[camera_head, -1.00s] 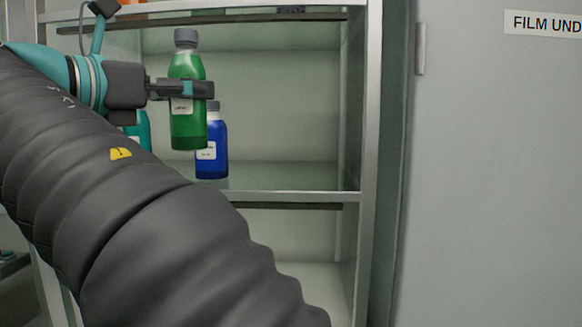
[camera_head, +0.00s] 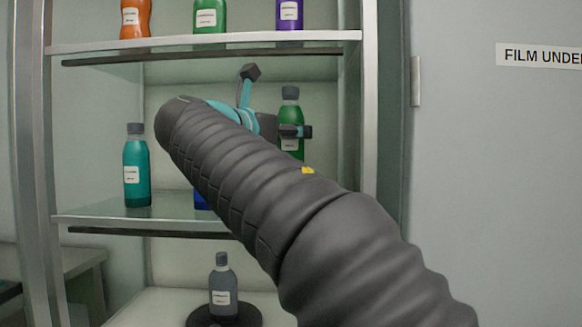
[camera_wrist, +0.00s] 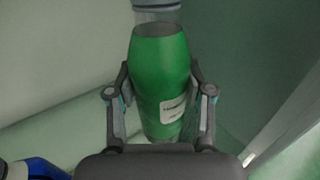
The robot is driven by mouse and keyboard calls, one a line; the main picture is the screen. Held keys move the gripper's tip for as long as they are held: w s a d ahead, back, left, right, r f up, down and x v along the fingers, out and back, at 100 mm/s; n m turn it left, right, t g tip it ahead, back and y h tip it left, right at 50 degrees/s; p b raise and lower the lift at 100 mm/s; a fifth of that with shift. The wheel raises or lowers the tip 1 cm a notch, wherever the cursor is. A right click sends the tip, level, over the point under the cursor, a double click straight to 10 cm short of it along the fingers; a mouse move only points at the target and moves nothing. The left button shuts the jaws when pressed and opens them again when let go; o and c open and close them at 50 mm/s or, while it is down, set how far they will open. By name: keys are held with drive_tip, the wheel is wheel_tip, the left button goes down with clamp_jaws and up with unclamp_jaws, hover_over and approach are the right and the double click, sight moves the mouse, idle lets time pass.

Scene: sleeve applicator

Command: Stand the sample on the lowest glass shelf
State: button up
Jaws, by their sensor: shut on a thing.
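The green bottle (camera_head: 291,113) has a grey cap and a white label and is upright, inside the shelf unit at the right. My gripper (camera_head: 297,131) is shut around its body; the wrist view shows both fingers (camera_wrist: 160,104) on either side of the green bottle (camera_wrist: 160,68). The lower glass shelf (camera_head: 90,217) lies below it, with a metal front edge. My arm hides the bottle's bottom, so I cannot tell whether it touches the glass.
A teal bottle (camera_head: 137,172) stands at the shelf's left. A blue bottle (camera_head: 201,199) is mostly hidden behind my arm. The upper shelf (camera_head: 100,46) holds several bottles. Below, a grey bottle (camera_head: 223,288) stands on a dark round base (camera_head: 250,317). A post (camera_head: 370,100) bounds the right.

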drive_tip(key=shift+s+a+f, duration=0.15)
drive_tip(key=shift+a+f, duration=0.05)
drive_tip(key=shift+f, duration=0.6)
drive_tip(key=shift+d+f+b, duration=0.2)
drive_tip(key=shift+f+b, duration=0.65)
drive_tip(key=shift+f, duration=1.35)
drive_tip(key=shift+f, duration=0.1)
drive_tip(key=o, duration=1.4)
drive_tip(key=v, duration=1.1)
drive_tip(key=shift+s+a, duration=0.25)
drive_tip(key=shift+a, duration=0.05)
